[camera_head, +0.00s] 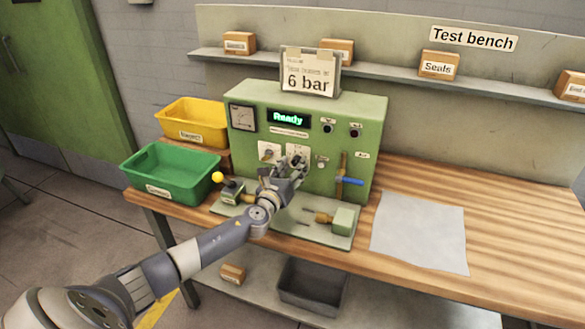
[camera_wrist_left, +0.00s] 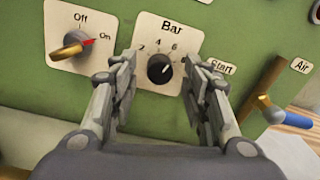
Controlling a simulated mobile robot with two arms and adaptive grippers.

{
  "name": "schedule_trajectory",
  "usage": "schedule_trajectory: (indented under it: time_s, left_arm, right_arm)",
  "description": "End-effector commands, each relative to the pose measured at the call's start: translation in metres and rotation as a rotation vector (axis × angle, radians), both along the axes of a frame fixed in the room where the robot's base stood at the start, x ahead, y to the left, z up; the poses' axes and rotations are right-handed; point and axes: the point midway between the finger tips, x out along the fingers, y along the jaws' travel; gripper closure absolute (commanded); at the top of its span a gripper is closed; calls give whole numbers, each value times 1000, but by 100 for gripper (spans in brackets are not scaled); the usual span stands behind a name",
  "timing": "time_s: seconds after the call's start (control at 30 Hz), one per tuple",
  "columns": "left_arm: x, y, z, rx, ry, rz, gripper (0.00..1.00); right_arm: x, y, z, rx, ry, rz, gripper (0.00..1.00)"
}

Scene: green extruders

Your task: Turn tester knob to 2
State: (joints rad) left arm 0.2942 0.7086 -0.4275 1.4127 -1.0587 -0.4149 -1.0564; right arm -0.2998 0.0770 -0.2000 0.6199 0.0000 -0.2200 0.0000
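The green tester (camera_head: 355,115) stands on the wooden bench and its display (camera_head: 288,117) reads "Ready". The black Bar knob (camera_wrist_left: 160,69) shows in the left wrist view on a white plate marked 2, 4 and 6. Its white pointer line points up and right, toward the 6. My left gripper (camera_head: 293,170) is in front of the tester panel. In the left wrist view its two fingers stand apart, one on each side of the knob, with visible gaps. In the head view the gripper hides much of the Bar plate. My right gripper is not in view.
Left of the Bar plate is an Off/On switch (camera_wrist_left: 72,47), its red tip toward On. A blue-handled Air valve (camera_head: 349,181) is to the right. Green (camera_head: 180,180) and yellow (camera_head: 205,120) bins stand left. A grey sheet (camera_head: 420,230) lies on the bench at right.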

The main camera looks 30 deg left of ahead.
Motion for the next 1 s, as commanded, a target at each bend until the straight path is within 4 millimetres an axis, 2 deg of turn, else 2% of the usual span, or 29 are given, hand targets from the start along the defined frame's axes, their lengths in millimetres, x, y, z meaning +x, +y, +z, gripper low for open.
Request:
schedule_trajectory:
  time_s: [0.03, 0.17, 0.2, 0.63, 1.0]
  left_arm:
    - [0, 0, 0, 0, 0, 0, 68]
    - [0, 0, 0, 0, 0, 0, 97]
    - [0, 0, 0, 0, 0, 0, 100]
    - [0, 1, -2, -62, -16, 2, 100]
    - [0, 0, -3, -338, -83, 1, 100]
  right_arm:
    - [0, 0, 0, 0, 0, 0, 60]
    - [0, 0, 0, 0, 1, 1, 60]
    - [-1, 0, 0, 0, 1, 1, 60]
    - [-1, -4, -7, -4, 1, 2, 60]
    - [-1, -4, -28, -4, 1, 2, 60]
